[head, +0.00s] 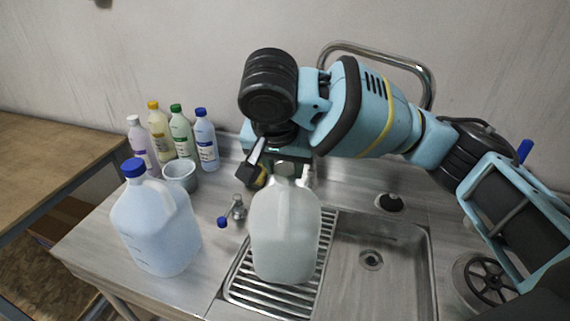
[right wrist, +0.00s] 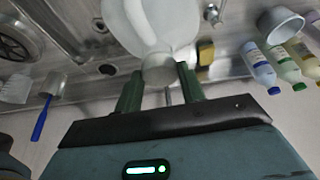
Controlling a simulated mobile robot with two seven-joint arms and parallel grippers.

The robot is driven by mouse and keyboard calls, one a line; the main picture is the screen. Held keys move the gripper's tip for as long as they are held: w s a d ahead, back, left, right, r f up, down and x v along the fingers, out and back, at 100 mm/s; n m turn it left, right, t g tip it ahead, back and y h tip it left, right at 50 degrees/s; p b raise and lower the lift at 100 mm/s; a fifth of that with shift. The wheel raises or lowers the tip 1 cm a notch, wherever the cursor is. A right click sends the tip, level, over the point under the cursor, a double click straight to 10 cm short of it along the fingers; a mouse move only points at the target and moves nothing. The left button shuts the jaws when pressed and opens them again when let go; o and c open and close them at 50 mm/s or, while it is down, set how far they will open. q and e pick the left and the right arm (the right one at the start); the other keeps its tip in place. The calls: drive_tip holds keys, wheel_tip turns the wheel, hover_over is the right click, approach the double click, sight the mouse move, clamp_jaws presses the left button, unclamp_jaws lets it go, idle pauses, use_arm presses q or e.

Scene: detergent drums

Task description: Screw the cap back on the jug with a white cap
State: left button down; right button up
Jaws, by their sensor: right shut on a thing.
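A translucent white jug (head: 285,235) stands upright on the ribbed drainboard beside the sink; it also shows in the right wrist view (right wrist: 150,22). Its pale cap (right wrist: 158,72) is at the jug's mouth, between the two green fingers of my right gripper (right wrist: 158,85). I cannot tell whether the cap is threaded on. My right gripper (head: 285,170) points down over the jug's top and is shut on the cap; its body partly hides the cap in the head view. My left gripper is not in view.
A larger jug with a blue cap (head: 155,228) stands left on the counter. Several bottles (head: 180,138) and a grey cup (head: 180,176) stand behind it. A small tap (head: 237,208) is left of the white jug. The sink basin (head: 385,285) to the right is empty.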

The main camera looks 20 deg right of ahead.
drive_tip(key=shift+a+f+m+g+h, duration=0.1)
drive_tip(key=shift+f+m+g+h, duration=0.1)
drive_tip(key=shift+m, duration=0.4)
drive_tip(key=shift+f+m+g+h, duration=0.15)
drive_tip(key=shift+m+g+h, duration=0.05)
drive_tip(key=shift+m, duration=0.4)
drive_tip(key=o, duration=0.7)
drive_tip(key=shift+r, duration=0.15)
drive_tip(key=shift+w+r, duration=0.1)
drive_tip(key=shift+r, duration=0.25)
drive_tip(key=n, duration=0.1)
drive_tip(key=n+y, duration=0.1)
drive_tip(key=n, duration=0.1)
drive_tip(key=n+t, duration=0.1)
drive_tip(key=shift+d+n+y, duration=0.25)
drive_tip(key=shift+n+y, duration=0.05)
drive_tip(key=shift+n, duration=0.6)
